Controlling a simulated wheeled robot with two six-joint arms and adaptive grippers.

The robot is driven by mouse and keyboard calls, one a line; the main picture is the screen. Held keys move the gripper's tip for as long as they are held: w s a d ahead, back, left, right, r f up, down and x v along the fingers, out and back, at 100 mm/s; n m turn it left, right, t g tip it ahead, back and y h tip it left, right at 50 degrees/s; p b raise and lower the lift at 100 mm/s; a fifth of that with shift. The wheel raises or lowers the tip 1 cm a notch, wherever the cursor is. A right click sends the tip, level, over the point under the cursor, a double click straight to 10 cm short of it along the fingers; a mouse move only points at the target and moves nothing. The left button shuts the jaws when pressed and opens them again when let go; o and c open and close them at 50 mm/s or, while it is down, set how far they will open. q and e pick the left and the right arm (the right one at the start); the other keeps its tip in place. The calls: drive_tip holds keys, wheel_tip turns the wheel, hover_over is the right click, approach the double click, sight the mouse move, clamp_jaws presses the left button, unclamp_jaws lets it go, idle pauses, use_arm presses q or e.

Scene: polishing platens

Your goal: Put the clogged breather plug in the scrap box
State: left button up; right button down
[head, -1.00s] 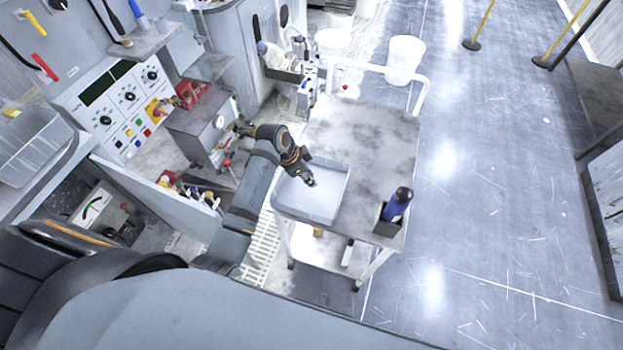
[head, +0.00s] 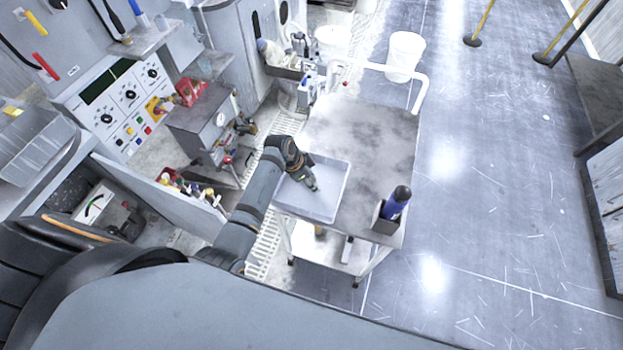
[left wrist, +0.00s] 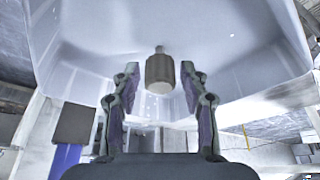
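A pale, open-topped box (head: 335,208), which looks like the scrap box, sits on the near left corner of the cart. My left gripper (head: 313,186) points down into it. In the left wrist view the two fingers of the left gripper (left wrist: 160,88) stand apart. A small grey-brown cylindrical plug (left wrist: 160,75) with a narrow tip shows between the fingertips, with a gap on each side, against the pale box (left wrist: 90,50). I cannot tell whether the plug rests on the box floor. My right gripper is not in view.
The cart top (head: 375,140) is mostly clear beyond the box. A dark blue bottle (head: 396,205) stands in a holder at the cart's near right corner. A control panel (head: 125,100) and a workbench are at the left. Open floor lies right of the cart.

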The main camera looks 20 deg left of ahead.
use_arm(q)
drive_tip(key=shift+r, duration=0.2)
drive_tip(key=b+v, duration=0.1)
drive_tip(key=v, duration=1.1)
